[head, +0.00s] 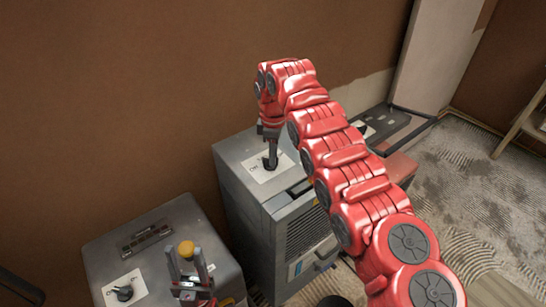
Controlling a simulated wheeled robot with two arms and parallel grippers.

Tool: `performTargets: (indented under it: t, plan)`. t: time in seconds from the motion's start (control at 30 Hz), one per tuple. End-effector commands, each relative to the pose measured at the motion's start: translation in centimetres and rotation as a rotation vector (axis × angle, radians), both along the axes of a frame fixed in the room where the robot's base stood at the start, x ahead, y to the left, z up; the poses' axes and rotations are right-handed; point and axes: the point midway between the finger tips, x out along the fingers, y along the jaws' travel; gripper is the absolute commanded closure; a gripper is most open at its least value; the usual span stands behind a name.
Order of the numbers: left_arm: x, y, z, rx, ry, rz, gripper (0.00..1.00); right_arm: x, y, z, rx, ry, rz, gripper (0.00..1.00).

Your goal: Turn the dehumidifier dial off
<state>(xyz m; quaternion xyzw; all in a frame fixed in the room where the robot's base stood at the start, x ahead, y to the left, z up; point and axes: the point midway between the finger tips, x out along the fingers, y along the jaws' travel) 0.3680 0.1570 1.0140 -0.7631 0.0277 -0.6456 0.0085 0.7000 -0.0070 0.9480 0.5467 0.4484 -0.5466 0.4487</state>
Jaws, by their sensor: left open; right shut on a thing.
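A tall grey machine (232,155) with a side grille stands against the brown wall, and I take it for the dehumidifier. On its top is a white label plate (257,174) with small lettering, partly covered. My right gripper (271,163) points down over this plate and is shut on the dark dial there, which it mostly hides. The dial's pointing direction cannot be read. My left gripper (191,262) is open, low in the view in front of a second grey machine (170,219). A yellow ball-shaped knob (186,249) shows between its fingers; whether they touch cannot be told.
The second machine carries a black dial (123,293) on a white plate (110,293) and a dark slotted panel (146,238). My red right arm covers much of the middle. A dark tray-like item (393,126) lies behind it. Rough floor (460,180) is open at right.

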Motion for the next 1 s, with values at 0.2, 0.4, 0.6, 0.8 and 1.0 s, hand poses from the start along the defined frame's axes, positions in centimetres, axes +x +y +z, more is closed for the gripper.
performTargets:
  t: [0.2,0.4,0.6,0.8,1.0]
  plan:
    - [0.01,0.0,0.48,0.0,0.0,0.0,0.5,0.07,-0.02,0.07,0.0,0.003,0.154,1.0]
    - [0.0,0.0,0.75,0.0,0.0,0.0,0.5,0.16,-0.04,0.05,0.0,0.003,0.252,1.0]
    - [0.0,0.0,0.86,0.0,0.0,0.0,0.5,0.21,0.01,0.02,0.0,0.002,0.303,1.0]
    - [0.0,0.0,0.89,0.0,0.0,0.0,0.5,0.23,0.02,0.0,0.0,0.002,0.318,1.0]
    - [0.01,0.0,0.89,0.0,0.0,0.0,0.5,0.24,0.01,0.0,0.0,0.001,0.319,1.0]
